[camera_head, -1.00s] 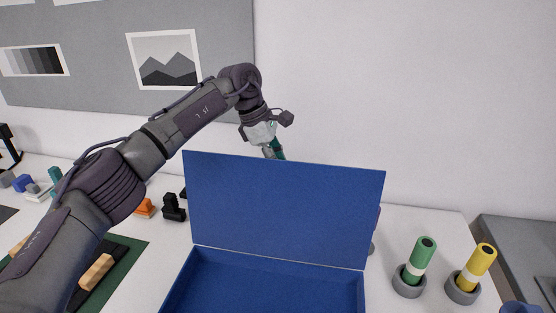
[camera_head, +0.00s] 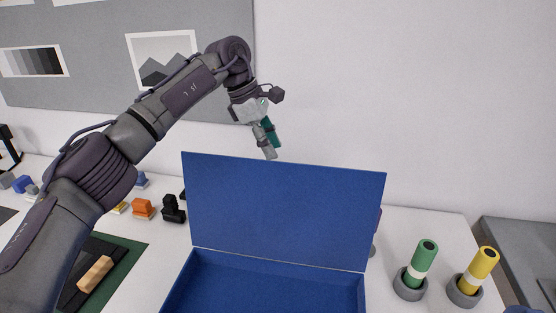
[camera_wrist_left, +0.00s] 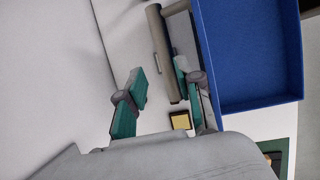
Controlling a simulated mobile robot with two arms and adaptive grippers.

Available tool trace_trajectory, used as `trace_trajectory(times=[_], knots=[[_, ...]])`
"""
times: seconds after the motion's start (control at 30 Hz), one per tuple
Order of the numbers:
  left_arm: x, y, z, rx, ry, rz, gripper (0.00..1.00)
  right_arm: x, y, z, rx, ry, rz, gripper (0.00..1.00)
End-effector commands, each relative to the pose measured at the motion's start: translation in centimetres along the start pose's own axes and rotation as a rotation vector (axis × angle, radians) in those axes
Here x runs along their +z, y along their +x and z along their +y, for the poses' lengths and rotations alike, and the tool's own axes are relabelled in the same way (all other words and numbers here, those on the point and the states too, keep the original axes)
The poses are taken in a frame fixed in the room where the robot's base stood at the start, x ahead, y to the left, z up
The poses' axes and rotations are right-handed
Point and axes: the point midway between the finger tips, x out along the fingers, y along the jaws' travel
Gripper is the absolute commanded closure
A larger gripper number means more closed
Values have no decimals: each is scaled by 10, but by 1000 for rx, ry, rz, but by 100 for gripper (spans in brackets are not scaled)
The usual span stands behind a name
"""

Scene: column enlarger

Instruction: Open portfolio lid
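The blue portfolio lid (camera_head: 285,215) stands raised, nearly upright, at the back edge of the blue portfolio base (camera_head: 270,285). The base is open toward me and its visible floor is bare; its front is cut off by the picture edge. My left gripper (camera_head: 270,147) is above the lid's top edge and appears apart from it. The left wrist view shows its two teal fingers spread with nothing between them (camera_wrist_left: 160,88). Blue portfolio surfaces (camera_wrist_left: 250,50) show to the right of the fingers there. My right gripper is not in view.
A green tube (camera_head: 421,262) and a yellow tube (camera_head: 480,268) stand in grey round holders at the right. A black item (camera_head: 173,209) and an orange item (camera_head: 142,208) sit left of the lid. A wooden block (camera_head: 95,273) lies on a dark mat. The wall is behind.

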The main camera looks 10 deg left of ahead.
Motion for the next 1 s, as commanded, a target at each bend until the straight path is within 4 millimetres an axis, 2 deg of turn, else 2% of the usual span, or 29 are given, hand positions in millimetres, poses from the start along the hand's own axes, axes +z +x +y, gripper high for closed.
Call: trace_trajectory(times=[0.1,0.3,0.43,0.77,0.87,1.0], knots=[[0,-26,0,0,-2,2,65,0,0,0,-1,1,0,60],[0,-55,0,-3,-1,2,65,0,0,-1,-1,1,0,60],[0,-63,-1,-5,0,3,65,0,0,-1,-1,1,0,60],[0,-65,-1,-6,-1,3,65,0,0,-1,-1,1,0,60],[4,-74,0,-6,0,3,65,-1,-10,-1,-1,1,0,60],[14,-100,2,-6,0,3,65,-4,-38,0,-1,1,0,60]])
